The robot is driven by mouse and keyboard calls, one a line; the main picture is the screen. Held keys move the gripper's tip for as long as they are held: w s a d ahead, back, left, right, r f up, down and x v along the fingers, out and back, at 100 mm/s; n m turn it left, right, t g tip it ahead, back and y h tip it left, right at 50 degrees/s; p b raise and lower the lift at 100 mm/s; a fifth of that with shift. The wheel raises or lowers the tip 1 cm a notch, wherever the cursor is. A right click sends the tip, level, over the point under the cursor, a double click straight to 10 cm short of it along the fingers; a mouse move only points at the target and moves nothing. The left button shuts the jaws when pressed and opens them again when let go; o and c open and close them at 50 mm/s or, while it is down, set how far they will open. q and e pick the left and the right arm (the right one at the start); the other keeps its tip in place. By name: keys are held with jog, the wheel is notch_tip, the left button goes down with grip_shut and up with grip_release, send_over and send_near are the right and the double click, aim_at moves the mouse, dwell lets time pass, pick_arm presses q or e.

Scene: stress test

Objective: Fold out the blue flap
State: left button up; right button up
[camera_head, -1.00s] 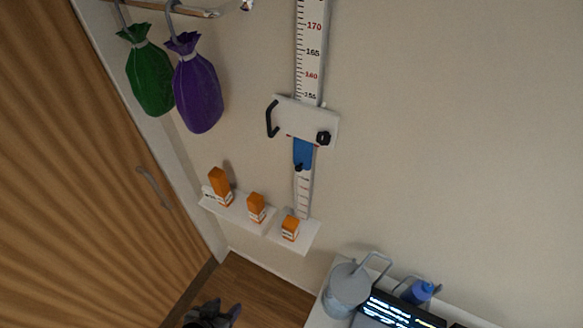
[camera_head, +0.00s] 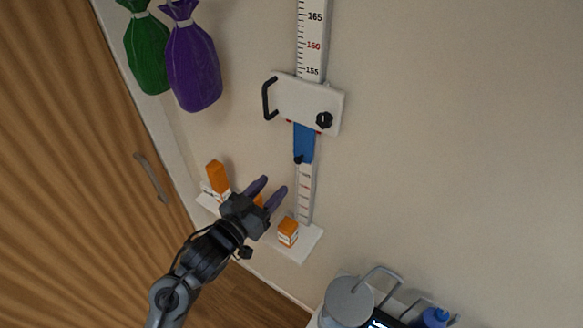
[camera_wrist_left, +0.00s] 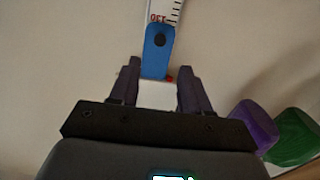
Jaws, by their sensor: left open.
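The blue flap (camera_head: 304,141) hangs flat along the measuring rail, just below the white slider plate (camera_head: 300,99), with a dark knob near its lower end. In the left wrist view the blue flap (camera_wrist_left: 157,50) lies ahead, just beyond the space between the fingers. My left gripper (camera_head: 272,190) is open and empty, below and left of the flap and apart from it. Its open fingers also show in the left wrist view (camera_wrist_left: 157,90). My right gripper is not in view.
The plate carries a black handle (camera_head: 268,98) and a black knob (camera_head: 324,120). Orange boxes (camera_head: 288,232) stand on a white wall shelf (camera_head: 296,250) near my left gripper. Purple (camera_head: 193,66) and green bags hang upper left. A grey can (camera_head: 348,302) is lower right.

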aim_at(296, 161)
pick_arm(q)
jog(key=p+x, duration=0.1)
jog(key=x, duration=0.6)
jog(key=shift+w+d+r, duration=0.15)
jog(key=shift+w+d, duration=0.1)
jog(key=shift+w, duration=0.05)
jog(key=shift+p+x, duration=0.3)
jog(key=shift+x, duration=0.6)
jog(key=shift+c, duration=0.2)
grip_shut()
